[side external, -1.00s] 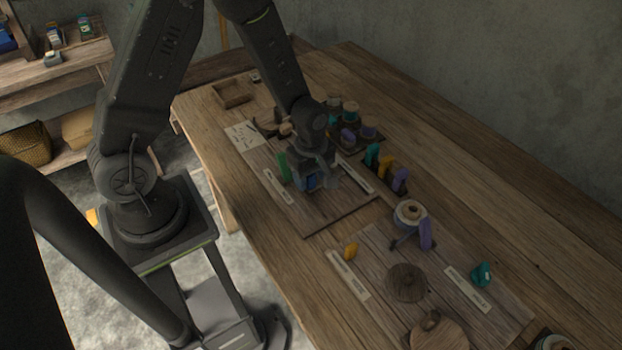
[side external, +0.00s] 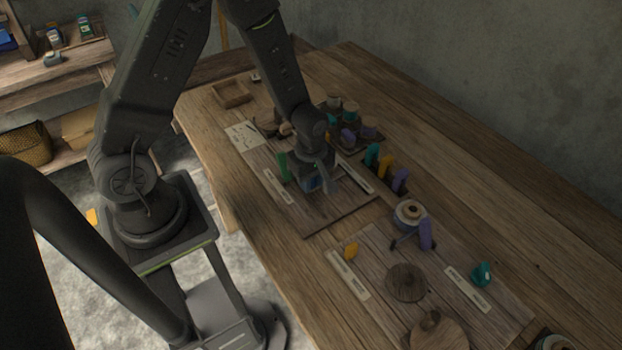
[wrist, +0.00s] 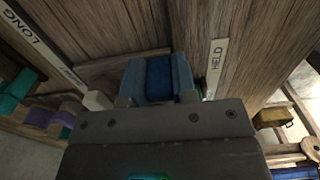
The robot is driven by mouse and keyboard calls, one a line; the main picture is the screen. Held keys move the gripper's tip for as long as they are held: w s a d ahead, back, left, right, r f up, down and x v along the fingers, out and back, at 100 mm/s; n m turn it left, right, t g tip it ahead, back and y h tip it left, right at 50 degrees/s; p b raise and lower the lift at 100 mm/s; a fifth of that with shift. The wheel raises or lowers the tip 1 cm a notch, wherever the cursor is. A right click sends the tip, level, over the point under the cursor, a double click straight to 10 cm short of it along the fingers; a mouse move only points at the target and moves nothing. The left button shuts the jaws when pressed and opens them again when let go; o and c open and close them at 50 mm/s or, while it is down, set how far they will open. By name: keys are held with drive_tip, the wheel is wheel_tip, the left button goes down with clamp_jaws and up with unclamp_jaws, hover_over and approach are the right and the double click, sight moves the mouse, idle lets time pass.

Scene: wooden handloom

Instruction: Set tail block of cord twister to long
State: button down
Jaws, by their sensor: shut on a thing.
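The blue block (wrist: 158,78), apparently the tail block, is between the two fingers of my gripper (wrist: 157,82) in the wrist view. My gripper is shut on it, and the gripper body hides its lower part. In the side view my gripper (side external: 318,186) is low over the dark wooden board (side external: 335,215), with a bit of the blue block (side external: 311,184) showing. A label strip reading LONG (wrist: 36,42) is at the left in the wrist view. A strip reading HELD (wrist: 216,66) is at the right. A green upright piece (side external: 283,167) stands beside my gripper.
A tray of spools (side external: 362,137) is behind. A second board (side external: 380,255) with round wooden parts lies nearer the camera. The table's right side is clear.

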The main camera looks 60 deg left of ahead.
sight(329, 211)
drive_tip(key=d, duration=0.7)
drive_tip(key=shift+d, duration=0.25)
drive_tip(key=c, duration=0.9)
unclamp_jaws()
drive_tip(key=shift+r, duration=0.1)
wheel_tip(329, 211, up, 14)
drive_tip(key=shift+f, duration=0.2)
drive_tip(key=shift+r, duration=0.1)
